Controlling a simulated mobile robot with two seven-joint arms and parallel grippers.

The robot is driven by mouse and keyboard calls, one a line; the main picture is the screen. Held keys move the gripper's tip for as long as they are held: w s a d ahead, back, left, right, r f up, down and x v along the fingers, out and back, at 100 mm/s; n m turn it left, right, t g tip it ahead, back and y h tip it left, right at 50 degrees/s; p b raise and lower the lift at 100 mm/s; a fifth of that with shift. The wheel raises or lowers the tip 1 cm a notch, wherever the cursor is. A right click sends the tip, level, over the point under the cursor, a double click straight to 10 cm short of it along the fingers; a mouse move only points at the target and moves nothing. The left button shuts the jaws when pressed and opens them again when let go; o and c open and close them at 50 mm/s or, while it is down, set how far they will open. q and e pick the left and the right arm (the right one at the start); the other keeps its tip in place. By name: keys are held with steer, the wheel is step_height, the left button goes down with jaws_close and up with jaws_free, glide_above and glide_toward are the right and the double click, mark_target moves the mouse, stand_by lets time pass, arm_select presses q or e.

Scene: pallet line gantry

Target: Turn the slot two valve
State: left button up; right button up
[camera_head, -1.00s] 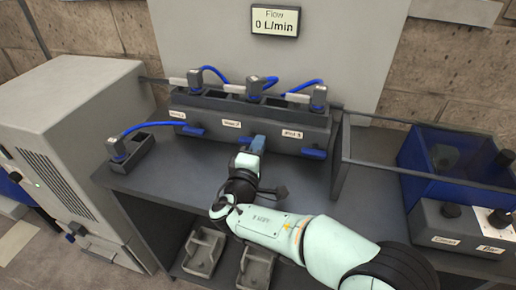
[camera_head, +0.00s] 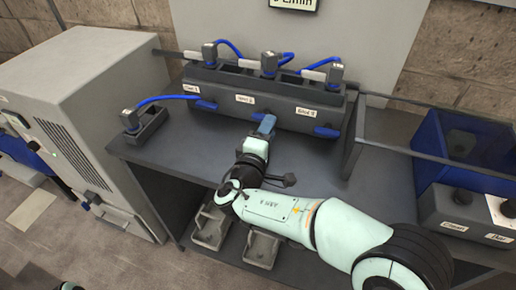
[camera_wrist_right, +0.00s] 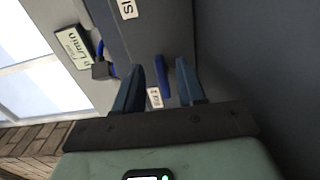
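The grey valve manifold (camera_head: 285,112) stands on the dark bench, with three labelled slots. Blue valve levers show at its left slot (camera_head: 204,105) and right slot (camera_head: 327,131). In the right wrist view, a blue lever (camera_wrist_right: 162,76) lies between the two fingers of my right gripper (camera_wrist_right: 160,88). The fingers are open, with a visible gap on each side of the lever. My left gripper is not in view.
Hoses with grey connectors (camera_head: 269,62) run along the manifold's top. One connector (camera_head: 130,120) sits in a small holder at left. A railing (camera_head: 358,135) and a blue bin (camera_head: 428,135) stand to the right. The flow display (camera_head: 293,3) is cut off above.

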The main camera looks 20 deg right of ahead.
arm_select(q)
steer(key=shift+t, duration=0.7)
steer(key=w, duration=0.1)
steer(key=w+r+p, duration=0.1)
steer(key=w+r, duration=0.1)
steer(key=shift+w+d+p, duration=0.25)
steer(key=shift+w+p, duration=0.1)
arm_select(e)
steer(key=v, duration=1)
steer(key=shift+s+a, duration=0.25)
steer(key=shift+s, duration=0.05)
